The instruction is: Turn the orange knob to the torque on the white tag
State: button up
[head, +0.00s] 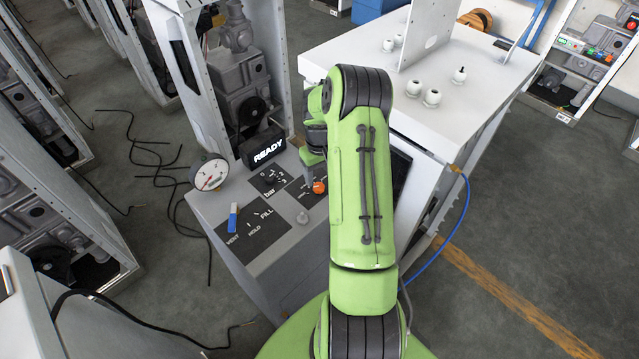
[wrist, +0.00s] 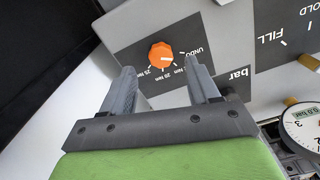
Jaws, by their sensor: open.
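The orange knob (wrist: 161,56) sits on a dark panel in the wrist view, with a white pointer mark on its right side. Labels around it read UNDO, a partly hidden Nm value, and 25 and 20-something Nm, small and turned. My gripper (wrist: 160,80) is open, its two grey fingers on either side below the knob in the picture and apart from it. In the head view the orange knob (head: 319,187) shows just below my gripper (head: 309,172), which is partly hidden by my arm. I cannot make out a white tag with a torque on it.
The console top also carries a blue-handled lever (head: 232,218) on the VENT/HOLD/FILL plate, a bar dial plate (head: 270,180), a round gauge (head: 209,172) and a READY display (head: 263,148). A white cabinet (head: 460,110) with several fittings stands at right.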

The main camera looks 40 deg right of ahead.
aim_at(319, 187)
notch_tip(319, 187, down, 5)
jog(key=shift+r, duration=0.15)
jog(key=c, duration=1)
